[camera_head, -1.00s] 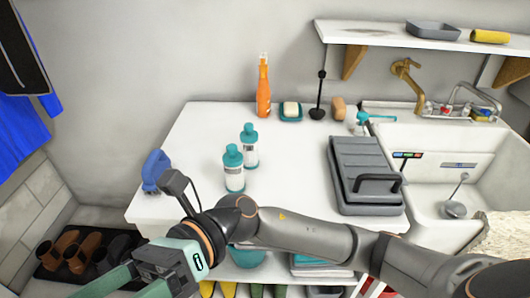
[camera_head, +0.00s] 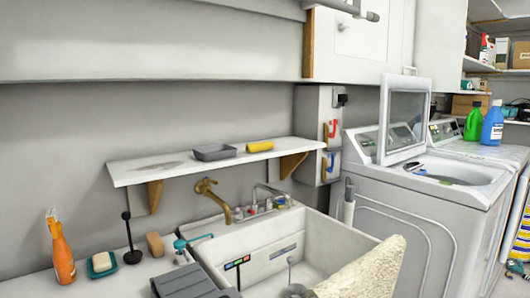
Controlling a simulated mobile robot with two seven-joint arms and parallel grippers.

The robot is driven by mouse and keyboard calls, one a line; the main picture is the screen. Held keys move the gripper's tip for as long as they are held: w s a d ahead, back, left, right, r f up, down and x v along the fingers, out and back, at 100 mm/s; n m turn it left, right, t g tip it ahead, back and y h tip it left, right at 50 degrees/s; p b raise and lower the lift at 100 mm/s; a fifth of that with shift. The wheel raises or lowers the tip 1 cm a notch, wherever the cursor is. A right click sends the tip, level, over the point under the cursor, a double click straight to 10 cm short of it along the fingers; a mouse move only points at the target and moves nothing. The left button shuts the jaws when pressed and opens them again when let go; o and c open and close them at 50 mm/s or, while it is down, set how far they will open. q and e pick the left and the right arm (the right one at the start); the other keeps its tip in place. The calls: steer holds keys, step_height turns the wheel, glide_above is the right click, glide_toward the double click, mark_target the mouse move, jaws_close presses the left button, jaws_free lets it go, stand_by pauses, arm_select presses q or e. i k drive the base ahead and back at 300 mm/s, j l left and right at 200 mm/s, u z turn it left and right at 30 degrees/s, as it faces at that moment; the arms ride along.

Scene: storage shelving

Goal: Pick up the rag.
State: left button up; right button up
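A beige, rough-textured cloth (camera_head: 366,272) hangs over the front right edge of the white sink (camera_head: 335,240); it may be the rag, but I cannot tell for sure. Its lower part is cut off by the picture's bottom edge. A small yellow rolled item (camera_head: 260,146) lies on the wall shelf beside a grey tray; I cannot tell whether it is cloth. Neither of my grippers shows in the head view.
The wall shelf (camera_head: 140,172) holds the grey tray (camera_head: 214,152). An orange spray bottle (camera_head: 62,255), soap dish (camera_head: 102,264) and grey box (camera_head: 190,283) stand on the counter. A brass faucet (camera_head: 216,200) overhangs the sink. A white washer (camera_head: 420,225) with its lid raised stands right.

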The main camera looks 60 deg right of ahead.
mark_target(260, 147)
steer(key=l+z, duration=0.1)
steer(key=z, duration=0.35)
steer(key=l+z, duration=0.15)
steer(key=z, duration=0.35)
steer(key=l+z, duration=0.1)
steer(key=z, duration=0.35)
steer(key=l+z, duration=0.1)
steer(key=z, duration=0.4)
